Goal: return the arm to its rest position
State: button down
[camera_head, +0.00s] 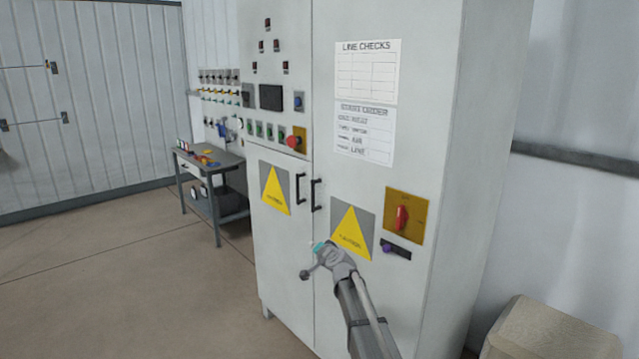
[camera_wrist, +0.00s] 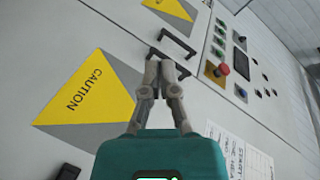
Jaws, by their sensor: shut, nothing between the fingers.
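My arm (camera_head: 365,315) reaches up from the bottom of the head view toward the front of a tall pale cabinet (camera_head: 385,290). My gripper (camera_wrist: 160,65) is shut and empty in the wrist view, its fingertips together. Behind the fingertips in that view are the black door handles (camera_wrist: 178,42) and a yellow caution triangle (camera_wrist: 92,92). In the head view the arm's end is in front of the cabinet, below the handles (camera_head: 317,195) and near the caution sign (camera_head: 352,232). I cannot tell how far the fingertips are from the door.
The cabinet carries a red rotary switch (camera_head: 402,218), a red mushroom button (camera_head: 293,141) and indicator rows. A grey workbench (camera_head: 215,168) with small items stands at the left. A beige block (camera_head: 545,335) is at the lower right. The floor at the left (camera_head: 120,280) is clear.

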jog(key=s+d+f+n+g+h, duration=0.2)
jog(key=s+d+f+g, duration=0.2)
jog(key=s, duration=0.9)
jog(key=s+d+f+n+g+h, duration=0.2)
jog(key=s+d+f+g, duration=0.3)
jog(key=s, duration=0.9)
jog(key=s+d+f+n+g+h, duration=0.1)
jog(key=s+d+f+g, duration=0.3)
jog(key=s+d, duration=0.6)
jog(key=s+f+h, duration=0.1)
jog(key=s, duration=0.2)
jog(key=shift+s+f+n+g+h, duration=0.3)
jog(key=shift+s+n+g+h, duration=0.05)
jog(key=shift+n+g+h, duration=0.05)
